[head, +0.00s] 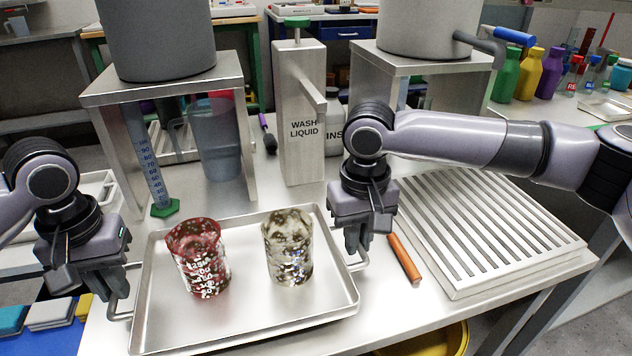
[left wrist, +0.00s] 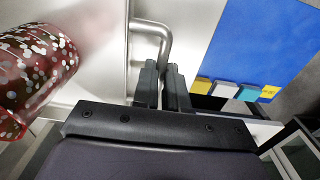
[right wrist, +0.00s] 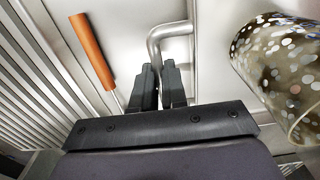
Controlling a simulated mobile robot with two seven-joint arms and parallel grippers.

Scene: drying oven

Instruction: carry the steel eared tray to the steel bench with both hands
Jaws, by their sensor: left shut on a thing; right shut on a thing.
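The steel eared tray (head: 245,324) is at the front of the steel bench (head: 395,325) in the head view, and I cannot tell whether it touches the top. A red speckled beaker (head: 198,262) and a clear speckled beaker (head: 288,250) stand upright in it. My left gripper (head: 120,292) is shut on the tray's left ear, which shows in the left wrist view (left wrist: 150,38). My right gripper (head: 355,252) is shut on the right ear, which shows in the right wrist view (right wrist: 170,35).
A ribbed steel rack (head: 490,225) is at the right, with an orange-handled tool (head: 404,258) beside it. The wash liquid dispenser (head: 302,130), a measuring cylinder (head: 152,160) and a steel stand (head: 165,88) are behind the tray. A yellow container (head: 430,342) shows below the front edge.

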